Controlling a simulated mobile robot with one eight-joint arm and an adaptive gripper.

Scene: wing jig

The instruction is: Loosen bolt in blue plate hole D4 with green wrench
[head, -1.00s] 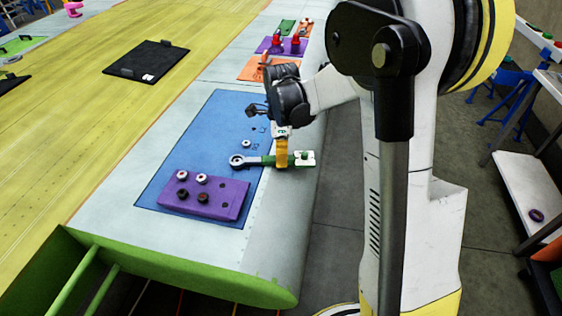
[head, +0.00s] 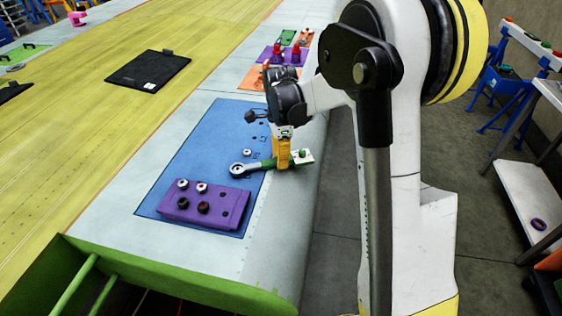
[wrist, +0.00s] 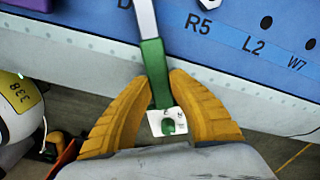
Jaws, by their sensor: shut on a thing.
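The green wrench has a green handle (wrist: 155,70) and a grey ring end (head: 238,170). My gripper (head: 283,163) is shut on the handle, with its yellow fingers on either side in the wrist view. The ring end lies over the blue plate (head: 205,130), near the purple block. The bolt under the ring and the D4 label cannot be made out; only part of a "D" shows at the top of the wrist view.
A purple block (head: 218,205) with several bolts or nuts stands on the plate left of the ring. A pale nut (head: 247,152) sits just beyond the ring. Labels R5, L2 and W7 show in the wrist view. A black panel (head: 148,70) lies on the yellow wing surface.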

